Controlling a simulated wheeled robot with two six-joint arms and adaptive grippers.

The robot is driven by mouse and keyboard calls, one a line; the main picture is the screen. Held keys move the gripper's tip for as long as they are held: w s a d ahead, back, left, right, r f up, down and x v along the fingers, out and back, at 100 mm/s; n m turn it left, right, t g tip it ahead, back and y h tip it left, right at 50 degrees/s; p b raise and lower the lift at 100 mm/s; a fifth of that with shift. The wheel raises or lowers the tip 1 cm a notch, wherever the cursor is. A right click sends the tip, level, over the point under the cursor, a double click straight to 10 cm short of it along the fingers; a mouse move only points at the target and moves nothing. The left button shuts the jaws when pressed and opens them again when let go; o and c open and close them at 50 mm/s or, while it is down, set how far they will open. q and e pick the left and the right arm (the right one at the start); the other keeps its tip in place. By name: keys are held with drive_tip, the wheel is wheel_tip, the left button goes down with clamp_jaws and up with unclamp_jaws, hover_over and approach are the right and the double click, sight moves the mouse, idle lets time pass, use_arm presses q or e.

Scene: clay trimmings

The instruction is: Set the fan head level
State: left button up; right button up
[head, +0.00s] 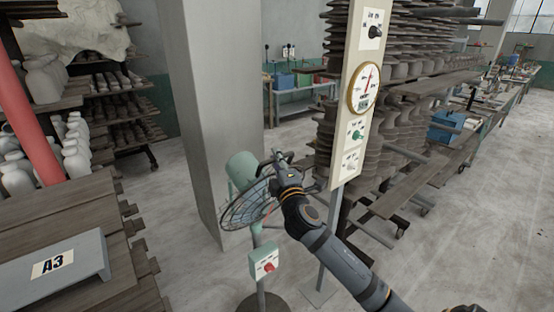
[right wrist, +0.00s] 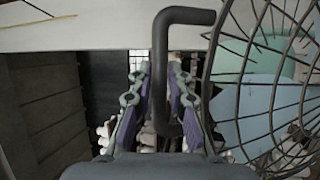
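The pedestal fan has a green motor housing (head: 240,169) and a round wire cage (head: 247,207). In the head view the fan head looks tilted, with the housing above the cage. Its stand carries a green control box (head: 265,262) with a red knob. A dark bent handle (right wrist: 186,16) shows in the right wrist view, beside the cage wires (right wrist: 262,75). My right gripper (head: 270,162) is at the fan head; in the wrist view its purple-padded fingers (right wrist: 159,85) are closed around the handle's hanging bar. My left gripper is out of view.
A cream panel (head: 360,100) with a dial gauge stands on a post right of the fan, close to my right arm. A grey pillar (head: 210,110) rises behind the fan. A wooden table (head: 75,225) with an A3 plate stands left. Loaded racks (head: 420,160) stand right.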

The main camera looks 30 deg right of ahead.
clamp_jaws()
drive_tip(key=shift+r, duration=0.25)
drive_tip(key=w+r+p, duration=0.2)
drive_tip(key=r+p, duration=0.1)
drive_tip(key=shift+r, duration=0.1)
drive_tip(key=w+r+p, duration=0.2)
drive_tip(key=w, duration=0.3)
drive_tip(key=shift+w+a+r, duration=0.3)
drive_tip(key=shift+w+r, duration=0.05)
drive_tip(key=shift+w, duration=0.05)
